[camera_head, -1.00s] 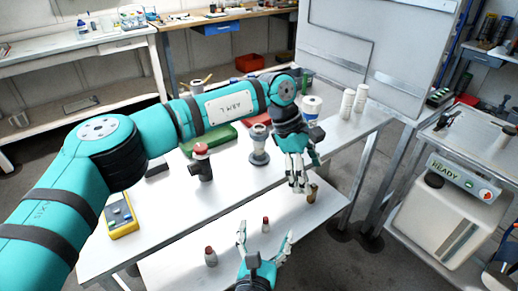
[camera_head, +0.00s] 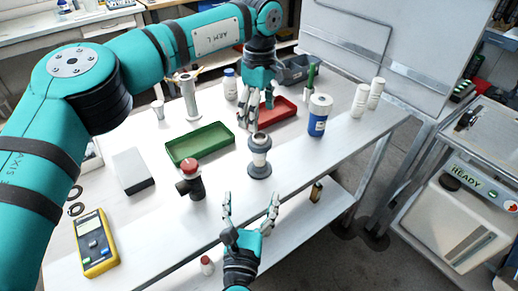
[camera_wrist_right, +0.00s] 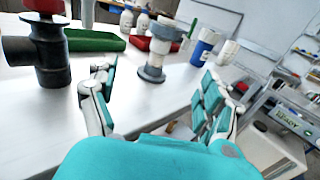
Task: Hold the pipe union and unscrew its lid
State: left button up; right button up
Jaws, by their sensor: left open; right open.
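The pipe union (camera_head: 260,158) stands upright on the white table, a grey piece with a wide base flange and a thick collar near its top. It also shows in the right wrist view (camera_wrist_right: 153,73), ahead between the fingers. Its lid (camera_head: 260,141) appears to be the upper collar; the seam is too small to tell. My left gripper (camera_head: 259,106) is open, pointing down, just above and behind the union in the picture, apart from it. My right gripper (camera_head: 250,198) is open and empty at the table's front edge, facing the union with a gap between. No contact shows.
A red-capped dark pipe tee (camera_head: 191,183) stands left of the union. A yellow meter (camera_head: 95,243) lies front left.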

aim_at(259, 156)
jog(key=w, duration=0.5)
jog(key=w+d, duration=0.1)
jog(key=w, duration=0.4)
jog(key=w+d, duration=0.1)
jog(key=w, duration=0.5)
jog(key=shift+w+r, duration=0.1)
grip_shut()
